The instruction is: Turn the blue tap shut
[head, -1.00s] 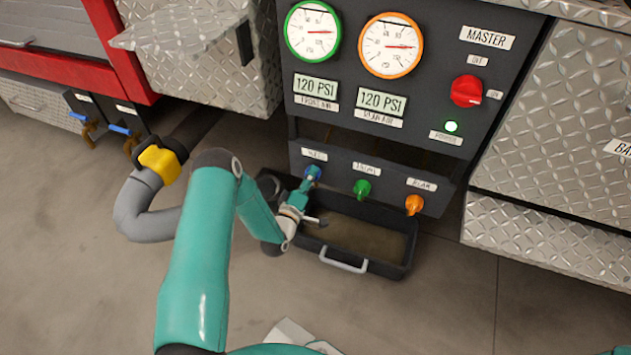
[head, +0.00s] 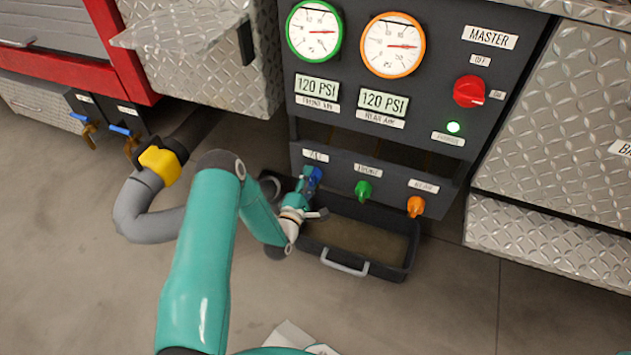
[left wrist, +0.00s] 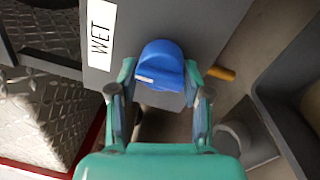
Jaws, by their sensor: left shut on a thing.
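The blue tap (head: 315,176) is on the lower dark panel, under a small white label, at the left of a row with a green tap (head: 364,190) and an orange tap (head: 416,206). In the left wrist view the blue tap (left wrist: 162,66) sits beside a label reading WET. My left gripper (head: 307,184) is shut on the blue tap. In the left wrist view one finger of my left gripper (left wrist: 160,88) lies on each side of the knob. My right gripper is not in view.
A black tray (head: 408,258) with a grey handle stands on the floor below the taps. A grey hose with a yellow collar (head: 159,165) lies at left. Above are two gauges (head: 391,45), a red master switch (head: 469,91) and a lit green lamp (head: 453,127).

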